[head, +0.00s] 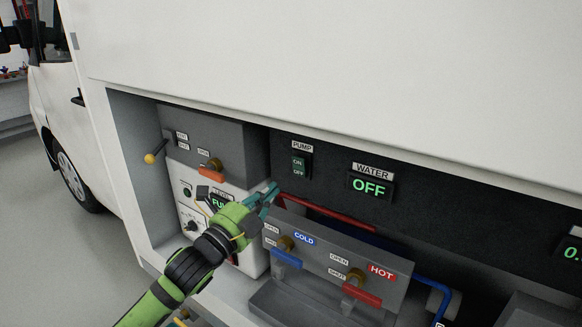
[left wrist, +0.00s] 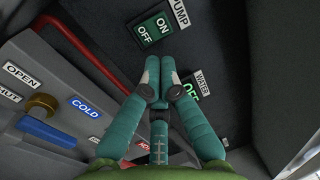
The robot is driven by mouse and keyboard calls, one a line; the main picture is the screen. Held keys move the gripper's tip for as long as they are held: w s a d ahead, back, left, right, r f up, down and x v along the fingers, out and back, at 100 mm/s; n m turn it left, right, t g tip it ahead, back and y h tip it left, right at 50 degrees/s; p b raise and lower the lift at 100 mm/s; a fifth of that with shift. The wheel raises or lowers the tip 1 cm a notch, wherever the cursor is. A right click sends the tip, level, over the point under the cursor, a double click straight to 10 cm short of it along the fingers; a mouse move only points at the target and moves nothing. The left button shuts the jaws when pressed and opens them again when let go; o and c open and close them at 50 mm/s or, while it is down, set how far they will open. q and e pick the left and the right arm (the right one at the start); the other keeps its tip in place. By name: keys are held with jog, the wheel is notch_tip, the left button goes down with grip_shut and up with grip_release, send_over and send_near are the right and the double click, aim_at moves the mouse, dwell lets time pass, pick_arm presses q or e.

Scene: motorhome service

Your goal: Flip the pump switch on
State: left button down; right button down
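The pump switch (head: 299,166) is a green rocker marked ON and OFF on the dark back panel, under a PUMP label (head: 302,146). It also shows at the top of the left wrist view (left wrist: 153,33). The water display (head: 369,186) to its right reads OFF in green. My left gripper (head: 273,189) is below and left of the switch in the head view, with its teal fingers pointing towards the panel. In the left wrist view its fingertips (left wrist: 160,66) are together, with nothing seen between them, just short of the switch. My right gripper is not in view.
Below is a grey block with a blue COLD lever (head: 287,259) and a red HOT lever (head: 362,295). A red pipe (head: 330,213) runs behind it. A grey and white unit (head: 213,145) stands left, with a yellow-knobbed lever (head: 150,158). The white body panel overhangs the bay.

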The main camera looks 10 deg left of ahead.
aim_at(298, 164)
pick_arm(q)
jog(key=p+x, duration=0.1)
jog(key=x, duration=0.6)
jog(key=shift+w+d+r+p, duration=0.15)
jog(key=shift+w+p, duration=0.1)
jog(key=shift+p, duration=0.1)
jog(key=shift+w+d, duration=0.2)
jog(key=shift+w, duration=0.3)
